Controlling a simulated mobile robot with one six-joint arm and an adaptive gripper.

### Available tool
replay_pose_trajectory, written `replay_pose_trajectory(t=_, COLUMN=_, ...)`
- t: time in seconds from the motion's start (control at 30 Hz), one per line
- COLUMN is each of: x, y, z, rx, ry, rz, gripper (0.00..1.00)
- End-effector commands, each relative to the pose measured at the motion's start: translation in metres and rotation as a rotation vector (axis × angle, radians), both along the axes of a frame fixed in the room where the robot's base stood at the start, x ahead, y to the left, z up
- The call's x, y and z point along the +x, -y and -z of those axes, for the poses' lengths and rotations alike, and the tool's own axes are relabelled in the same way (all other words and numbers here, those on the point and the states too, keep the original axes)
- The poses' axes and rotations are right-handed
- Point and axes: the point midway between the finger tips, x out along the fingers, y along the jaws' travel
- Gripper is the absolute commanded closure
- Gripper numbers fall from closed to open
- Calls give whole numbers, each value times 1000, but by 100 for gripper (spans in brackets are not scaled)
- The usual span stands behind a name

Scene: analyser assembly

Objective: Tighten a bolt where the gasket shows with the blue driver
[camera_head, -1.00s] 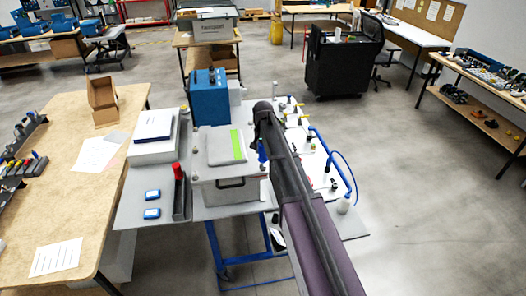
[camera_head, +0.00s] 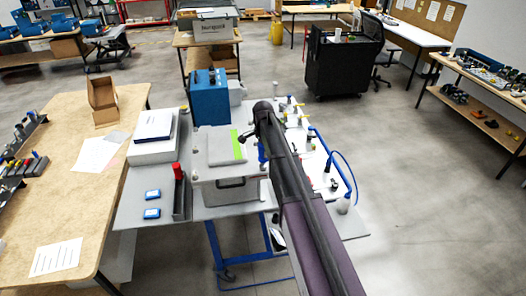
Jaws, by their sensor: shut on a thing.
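My gripper (camera_head: 247,138) is a small dark shape at the far end of my arm, over the right edge of the grey case's lid. It is shut on the blue driver (camera_head: 262,153), of which only a short blue piece shows beside the arm. The driver's tip is hidden or too small to make out. The grey case (camera_head: 228,191) has a dark front handle and a light lid with a bright green strip. No bolt or gasket can be told apart at this size; my arm covers part of the area to the right.
A red-handled tool (camera_head: 177,170) stands in a dark rack (camera_head: 181,200) left of the case. A blue box (camera_head: 209,98) stands behind. White panels with small fittings and a blue hose (camera_head: 335,152) lie right of my arm.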

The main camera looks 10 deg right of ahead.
Motion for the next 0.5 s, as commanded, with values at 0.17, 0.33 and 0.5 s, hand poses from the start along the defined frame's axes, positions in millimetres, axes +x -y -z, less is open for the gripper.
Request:
replay_pose_trajectory(t=0.17, x=0, y=0, z=0, rx=-1, ry=1, rz=139, gripper=100)
replay_pose_trajectory(t=0.33, x=0, y=0, z=0, rx=0, ry=0, rz=272, gripper=100)
replay_pose_trajectory(t=0.5, x=0, y=0, z=0, rx=0, ry=0, rz=404, gripper=100)
